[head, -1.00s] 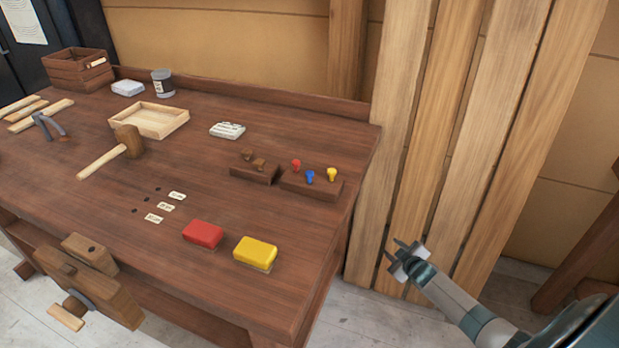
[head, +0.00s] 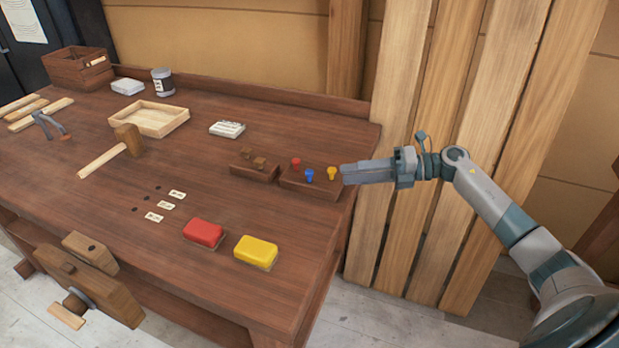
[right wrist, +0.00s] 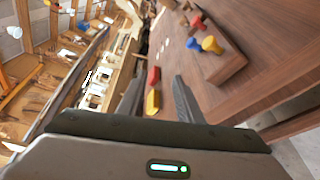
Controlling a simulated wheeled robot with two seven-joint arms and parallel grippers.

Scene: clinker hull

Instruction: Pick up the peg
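A red peg (head: 296,162), a blue peg (head: 309,175) and a yellow peg (head: 332,173) stand upright in a dark wooden block (head: 315,190) at the bench's right end. The red (right wrist: 197,23), blue (right wrist: 194,43) and yellow (right wrist: 211,45) pegs also show in the right wrist view, right of the fingers. My right gripper (head: 346,174) points left, with its tips just right of the yellow peg in the head view. In the right wrist view its fingers (right wrist: 159,82) are apart, with nothing held between them. My left gripper is out of view.
A second block with brown pegs (head: 254,175) stands just left of the first. Red (head: 204,232) and yellow (head: 256,250) boxes lie near the front edge. Labelled holes, a mallet (head: 128,140) and a tray (head: 150,118) are further left. Tall planks (head: 400,110) stand beyond the right end.

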